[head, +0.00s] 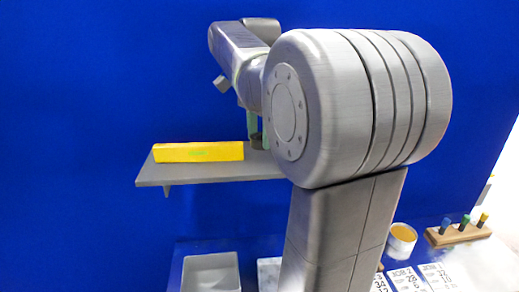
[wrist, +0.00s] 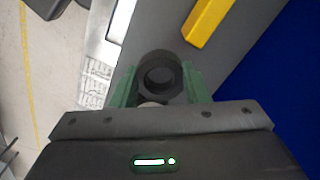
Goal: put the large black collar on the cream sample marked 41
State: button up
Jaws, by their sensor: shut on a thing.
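The black collar (wrist: 158,58) is a thick dark ring in the wrist view, between the two green fingers of my gripper (wrist: 160,77). The fingers are shut on its sides, and its round opening faces the camera. In the head view my gripper (head: 259,126) is at the shelf, right of the yellow bar, with a small dark piece of the collar (head: 257,141) showing between the fingers. My arm hides most of it there. I cannot tell whether the collar touches the shelf. A cream sample marked 41 cannot be made out in either view.
A yellow bar (head: 198,152) lies on the grey wall shelf (head: 160,175). Below are a pale grey bin (head: 211,274), printed number cards (head: 437,277), a white tub with orange contents (head: 401,241), and a wooden rack (head: 459,234) with coloured pegs. My arm blocks the middle.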

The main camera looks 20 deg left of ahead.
aim_at(260, 162)
jog(key=shift+f, duration=2.25)
jog(key=o, duration=1)
jog(key=shift+f, duration=0.15)
jog(key=shift+c, duration=0.2)
